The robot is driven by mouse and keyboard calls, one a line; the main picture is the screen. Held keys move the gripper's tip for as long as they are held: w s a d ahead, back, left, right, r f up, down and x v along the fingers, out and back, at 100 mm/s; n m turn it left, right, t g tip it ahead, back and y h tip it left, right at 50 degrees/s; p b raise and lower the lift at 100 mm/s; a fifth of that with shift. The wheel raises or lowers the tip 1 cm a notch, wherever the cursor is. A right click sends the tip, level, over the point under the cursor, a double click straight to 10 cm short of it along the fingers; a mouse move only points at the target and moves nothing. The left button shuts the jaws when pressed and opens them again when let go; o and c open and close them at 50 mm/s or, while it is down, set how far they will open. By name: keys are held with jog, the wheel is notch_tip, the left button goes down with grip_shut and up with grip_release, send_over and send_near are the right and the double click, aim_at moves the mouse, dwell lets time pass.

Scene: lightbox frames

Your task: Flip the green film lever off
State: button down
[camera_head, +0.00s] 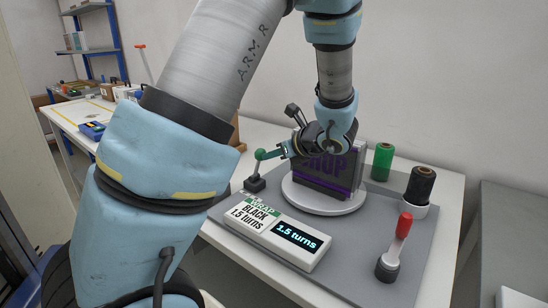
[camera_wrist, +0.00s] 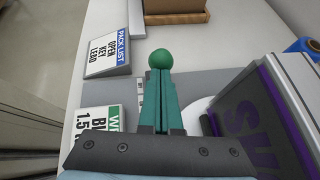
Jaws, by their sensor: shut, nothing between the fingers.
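The green film lever (camera_head: 260,154) has a round green knob on a short stem above a dark base, at the left of the grey mat; it appears upright or slightly tilted. In the wrist view its green knob (camera_wrist: 160,59) shows just beyond my fingertips, and the stem is hidden. My gripper (camera_head: 268,155) has teal fingers, shut with nothing between them. In the wrist view my gripper (camera_wrist: 160,76) points at the knob. The fingertips look very close to it; I cannot tell whether they touch.
A dark box (camera_head: 325,165) with purple edges stands on a white turntable (camera_head: 318,203) close to my gripper. A red-handled lever (camera_head: 403,226), a green roll (camera_head: 382,162) and a black roll (camera_head: 420,184) stand right. A display (camera_head: 298,239) reads "1.5 turns". A "PACK LIST" sign (camera_wrist: 108,52) stands beyond.

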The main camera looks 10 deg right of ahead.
aim_at(259, 151)
jog(key=shift+g+h, duration=0.7)
jog(key=shift+g, duration=0.2)
jog(key=w+a+r+p, duration=0.2)
jog(key=p, duration=0.1)
jog(key=shift+w+a+r+p, duration=0.25)
jog(key=shift+a+r+p, duration=0.05)
jog(key=shift+p, duration=0.05)
jog(key=shift+w+a+g+h+p, duration=0.25)
jog(key=shift+w+g+h+p, duration=0.05)
jog(key=shift+p, duration=0.05)
jog(key=shift+w+a+f, duration=0.1)
jog(key=shift+w+a, duration=0.35)
jog(key=shift+w, duration=0.1)
jog(key=shift+w+a, duration=1.05)
jog(key=shift+w, duration=0.05)
jog(key=shift+a+f, duration=0.1)
